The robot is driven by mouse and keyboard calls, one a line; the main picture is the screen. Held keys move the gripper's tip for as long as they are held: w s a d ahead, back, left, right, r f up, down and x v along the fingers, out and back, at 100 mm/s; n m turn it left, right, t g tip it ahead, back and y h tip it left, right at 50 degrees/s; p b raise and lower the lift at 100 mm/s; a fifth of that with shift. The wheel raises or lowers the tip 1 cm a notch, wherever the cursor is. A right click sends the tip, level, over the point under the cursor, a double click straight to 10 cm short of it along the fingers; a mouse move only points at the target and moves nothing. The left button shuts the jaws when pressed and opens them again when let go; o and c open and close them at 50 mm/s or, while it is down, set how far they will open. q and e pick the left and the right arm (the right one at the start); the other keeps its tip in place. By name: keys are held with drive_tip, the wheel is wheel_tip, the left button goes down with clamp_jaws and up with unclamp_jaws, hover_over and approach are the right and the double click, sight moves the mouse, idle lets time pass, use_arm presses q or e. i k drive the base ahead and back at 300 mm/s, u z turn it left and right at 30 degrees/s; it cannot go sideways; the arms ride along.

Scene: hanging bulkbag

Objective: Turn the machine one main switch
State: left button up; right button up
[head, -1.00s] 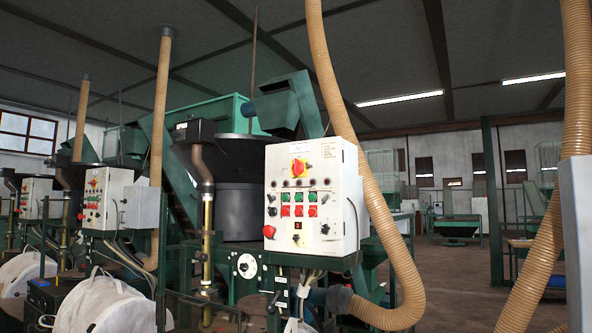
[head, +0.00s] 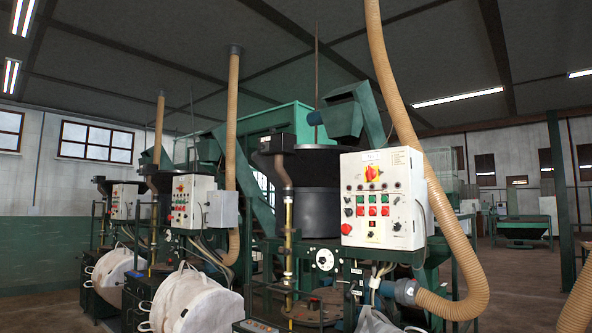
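A white control box (head: 382,199) stands right of centre in the head view, mounted on a green machine frame. Near its top is a red rotary switch on a yellow plate (head: 373,173). Below it are rows of red, green and black buttons, and a large red knob (head: 347,228) sits at the lower left. Similar white control boxes, a nearer one (head: 193,202) and a farther one (head: 124,201), stand on machines to the left. The label above the switch is too small to read. Neither of my grippers is in view.
A ribbed tan hose (head: 425,150) hangs down past the right side of the nearest box. White bags (head: 196,303) bulge at the machines' lower fronts. A dark green post (head: 560,190) stands at the right. Open floor (head: 510,275) lies to the right of the machines.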

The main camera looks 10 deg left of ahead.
sight(370, 173)
drive_tip(key=u, duration=0.8)
drive_tip(key=i, duration=1.4)
drive_tip(key=u, duration=0.3)
drive_tip(key=i, duration=1.3)
drive_tip(key=z, duration=0.65)
